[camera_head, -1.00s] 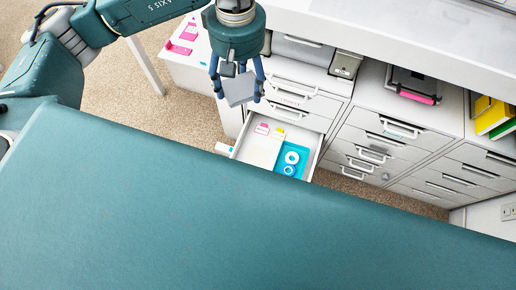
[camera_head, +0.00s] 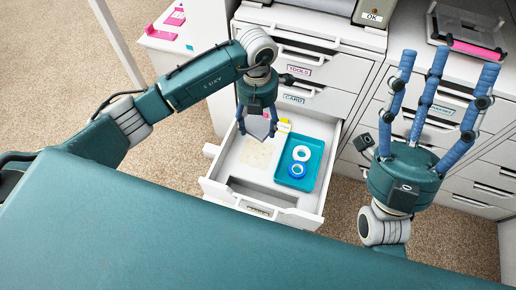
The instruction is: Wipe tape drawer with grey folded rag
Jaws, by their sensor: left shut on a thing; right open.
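The tape drawer (camera_head: 213,187) is pulled open. A teal tray (camera_head: 312,176) in its right part holds a white tape roll (camera_head: 302,153) and a blue-and-white one (camera_head: 297,170). A pale beige patch or sheet (camera_head: 258,155) lies on the drawer floor at left. My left gripper (camera_head: 257,122) points down at the back of the drawer, shut on the grey folded rag (camera_head: 259,129). I cannot tell whether the rag touches the drawer floor. My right gripper (camera_head: 442,64) is open and empty, fingers pointing up, right of the drawer.
Closed drawers labelled TOOLS (camera_head: 299,70) and CARD (camera_head: 293,98) are above the open one. A small yellow item (camera_head: 284,126) lies near the drawer's back. More drawers stand at right, with a grey device and pink item (camera_head: 473,49) on top.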

